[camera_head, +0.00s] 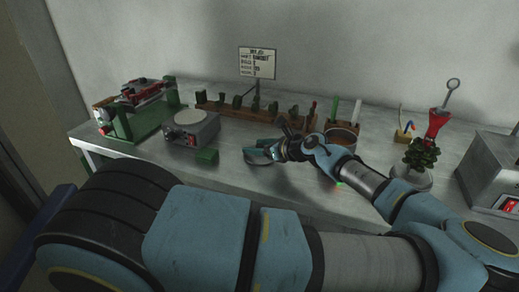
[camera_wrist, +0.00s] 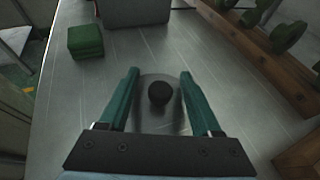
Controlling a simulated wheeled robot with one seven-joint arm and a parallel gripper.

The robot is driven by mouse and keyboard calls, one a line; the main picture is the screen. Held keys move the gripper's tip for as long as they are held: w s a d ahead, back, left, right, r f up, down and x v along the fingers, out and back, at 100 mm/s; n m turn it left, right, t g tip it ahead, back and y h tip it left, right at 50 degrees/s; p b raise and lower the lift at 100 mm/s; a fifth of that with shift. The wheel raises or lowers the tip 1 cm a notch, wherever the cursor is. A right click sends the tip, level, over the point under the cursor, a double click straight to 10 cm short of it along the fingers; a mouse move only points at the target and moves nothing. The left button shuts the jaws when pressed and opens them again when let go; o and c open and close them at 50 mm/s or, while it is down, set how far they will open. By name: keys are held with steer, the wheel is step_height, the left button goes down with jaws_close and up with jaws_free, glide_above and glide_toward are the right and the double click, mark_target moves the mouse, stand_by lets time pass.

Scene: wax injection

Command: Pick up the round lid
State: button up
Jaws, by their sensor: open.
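The round lid (camera_wrist: 148,115) is a flat metal disc with a dark round knob (camera_wrist: 159,93) at its middle. It lies on the metal bench top. In the wrist view it sits between the two green fingers of my gripper (camera_wrist: 158,76), which is open, with one finger on each side of the knob. I cannot tell whether the fingers touch the lid. In the head view my gripper (camera_head: 262,150) is low over the bench, and the lid (camera_head: 257,156) shows only partly beside the fingers.
A green block (camera_head: 207,156) and a grey box with a round top (camera_head: 191,128) stand left of my gripper. A wooden rack with green pieces (camera_head: 232,108) is behind.

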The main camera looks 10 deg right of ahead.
steer(key=shift+x, duration=0.9)
jaws_close()
